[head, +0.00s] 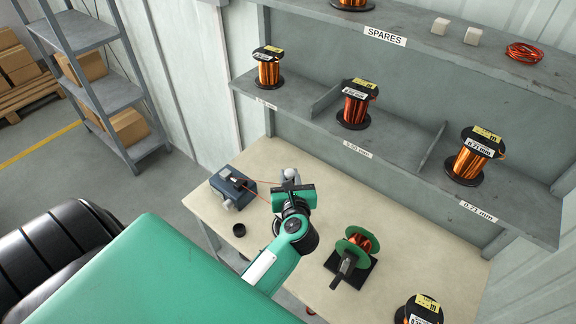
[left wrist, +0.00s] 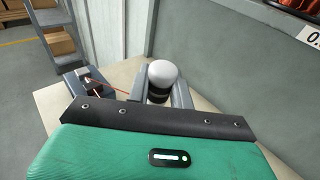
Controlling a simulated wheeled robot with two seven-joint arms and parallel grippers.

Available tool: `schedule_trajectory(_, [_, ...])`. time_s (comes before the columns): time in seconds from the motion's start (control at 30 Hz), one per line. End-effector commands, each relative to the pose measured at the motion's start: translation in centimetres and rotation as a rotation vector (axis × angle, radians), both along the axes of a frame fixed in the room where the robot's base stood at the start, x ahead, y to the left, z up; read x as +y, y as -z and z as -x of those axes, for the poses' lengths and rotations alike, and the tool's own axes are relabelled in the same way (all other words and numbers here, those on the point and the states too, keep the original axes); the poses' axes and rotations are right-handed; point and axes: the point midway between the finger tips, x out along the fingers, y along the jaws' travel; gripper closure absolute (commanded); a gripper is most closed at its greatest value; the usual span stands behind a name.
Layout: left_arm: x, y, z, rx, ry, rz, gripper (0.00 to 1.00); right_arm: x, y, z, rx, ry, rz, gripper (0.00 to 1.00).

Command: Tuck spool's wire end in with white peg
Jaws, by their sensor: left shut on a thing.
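My left gripper (head: 290,180) is over the workbench, fingers pointing away from my body. It is shut on a white round-topped piece (head: 291,174), which looks like the white peg. In the left wrist view the white piece (left wrist: 163,72) stands between the two grey fingers, with a black band below its head. A thin orange wire (head: 258,191) runs from a dark blue device (head: 233,187) towards the gripper. Its end is hidden behind the gripper. I cannot tell which spool the wire belongs to. My right gripper is not in view.
A green-flanged copper-wound piece (head: 357,243) stands on a black base right of the gripper. A copper spool (head: 420,310) stands at the front right. Shelves (head: 410,165) with several spools rise behind.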

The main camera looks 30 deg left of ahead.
Motion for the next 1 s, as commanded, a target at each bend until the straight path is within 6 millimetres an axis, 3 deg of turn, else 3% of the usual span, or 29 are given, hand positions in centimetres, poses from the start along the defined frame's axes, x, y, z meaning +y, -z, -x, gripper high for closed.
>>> schedule_trajectory(0.27, [-0.1,1.6,0.1,0.000,-0.005,-0.002,0.96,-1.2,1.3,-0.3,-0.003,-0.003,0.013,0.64])
schedule_trajectory(0.5, [-0.1,4.7,0.1,0.001,-0.003,-0.003,0.96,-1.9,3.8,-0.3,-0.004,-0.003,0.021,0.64])
schedule_trajectory(0.8, [0.0,8.4,0.1,0.001,-0.004,-0.003,0.96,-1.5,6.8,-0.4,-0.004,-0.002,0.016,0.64])
schedule_trajectory(1.0, [-0.1,9.1,0.1,0.000,-0.003,-0.001,0.96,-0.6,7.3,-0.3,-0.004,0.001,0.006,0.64])
